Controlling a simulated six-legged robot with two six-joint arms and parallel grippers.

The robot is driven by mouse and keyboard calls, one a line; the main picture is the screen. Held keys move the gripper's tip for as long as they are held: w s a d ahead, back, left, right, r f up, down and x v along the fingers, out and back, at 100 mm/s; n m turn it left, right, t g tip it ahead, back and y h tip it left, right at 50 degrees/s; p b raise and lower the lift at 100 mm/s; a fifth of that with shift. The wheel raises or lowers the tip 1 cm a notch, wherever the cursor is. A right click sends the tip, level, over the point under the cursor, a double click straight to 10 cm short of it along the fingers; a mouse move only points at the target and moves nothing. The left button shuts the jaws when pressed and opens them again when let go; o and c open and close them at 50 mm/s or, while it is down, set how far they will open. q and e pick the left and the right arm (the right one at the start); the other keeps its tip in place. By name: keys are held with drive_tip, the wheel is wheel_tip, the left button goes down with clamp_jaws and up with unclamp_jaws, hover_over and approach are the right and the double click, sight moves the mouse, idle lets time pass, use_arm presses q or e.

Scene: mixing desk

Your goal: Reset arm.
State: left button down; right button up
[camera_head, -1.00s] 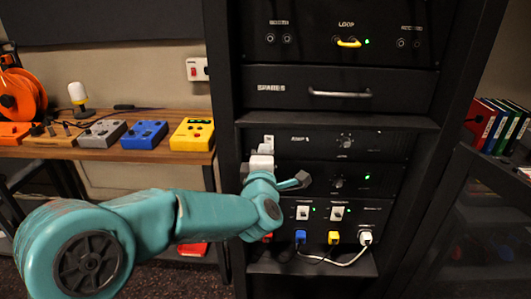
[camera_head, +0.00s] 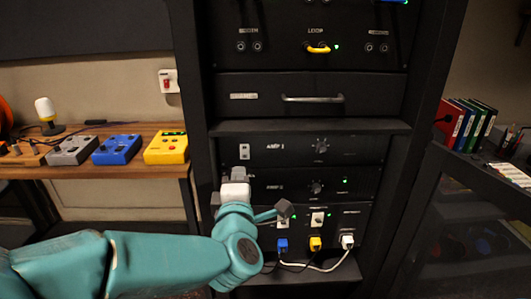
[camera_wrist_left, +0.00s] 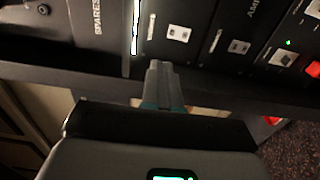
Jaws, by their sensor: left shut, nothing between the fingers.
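My left arm comes in from the lower left in the head view. Its gripper (camera_head: 238,174) is in front of the left side of the black equipment rack (camera_head: 199,90), by the amp panels. The wrist view shows the left gripper's fingers (camera_wrist_left: 163,82) closed together with nothing between them, in front of the rack face. I cannot tell from these views whether the fingertips touch the rack. My right gripper is not in view.
The rack holds a drawer with a bar handle (camera_head: 312,99), a yellow loop cable (camera_head: 318,49) and colored plugs below. A wooden table (camera_head: 150,171) with pedal boxes is at left. A dark cabinet (camera_head: 455,190) with binders is at right.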

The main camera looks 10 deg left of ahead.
use_arm(q)
drive_tip(key=a+f+m+g+p, duration=0.1)
drive_tip(key=a+f+g+p, duration=0.15)
drive_tip(key=f, duration=0.45)
drive_tip(key=a+f+m+g+p, duration=0.1)
drive_tip(key=a+f+g+p, duration=0.15)
drive_tip(key=f, duration=0.55)
drive_tip(key=s+f+m+g+h+p, duration=0.25)
drive_tip(key=s+f+m, duration=0.2)
drive_tip(key=f, duration=0.85)
drive_tip(key=s+d+f+m+g+h, duration=0.2)
drive_tip(key=s+d+f+m+g, duration=0.1)
drive_tip(key=s, duration=0.5)
drive_tip(key=s+d+f+m+g+h, duration=0.2)
drive_tip(key=s+d+f+m+g, duration=0.1)
drive_tip(key=s, duration=0.5)
drive_tip(key=s+d+f+m+g+h, duration=0.2)
drive_tip(key=s+d+f+m, duration=0.3)
drive_tip(key=s, duration=0.3)
drive_tip(key=shift+f+m+g, duration=0.35)
drive_tip(key=shift+m+g, duration=0.4)
drive_tip(key=shift+m, duration=0.1)
